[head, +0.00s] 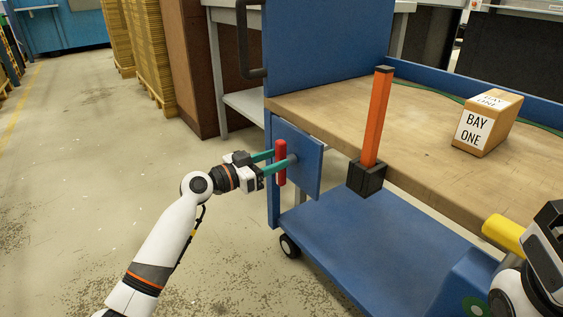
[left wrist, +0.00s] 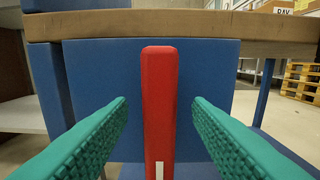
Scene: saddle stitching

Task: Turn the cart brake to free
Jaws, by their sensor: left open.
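The blue cart (head: 335,230) stands at the centre right in the head view. A red upright handle (head: 281,150) is in front of a blue plate (head: 308,160) on the cart's near left end. In the left wrist view the red handle (left wrist: 160,100) stands vertical with a white mark low on it. My left gripper (head: 279,161) is open, its teal fingers on either side of the handle with gaps showing. An orange bar (head: 376,120) rises from a black block at the cart's edge. My right arm shows at the lower right edge; its fingertips are not clear.
A box marked BAY ONE (head: 486,125) sits on the cart's wooden top (head: 410,140). A yellow cylinder (head: 504,234) is beside my right arm. A caster (head: 289,246) touches the floor. Pallet stacks (head: 150,50) stand behind. The floor at left is clear.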

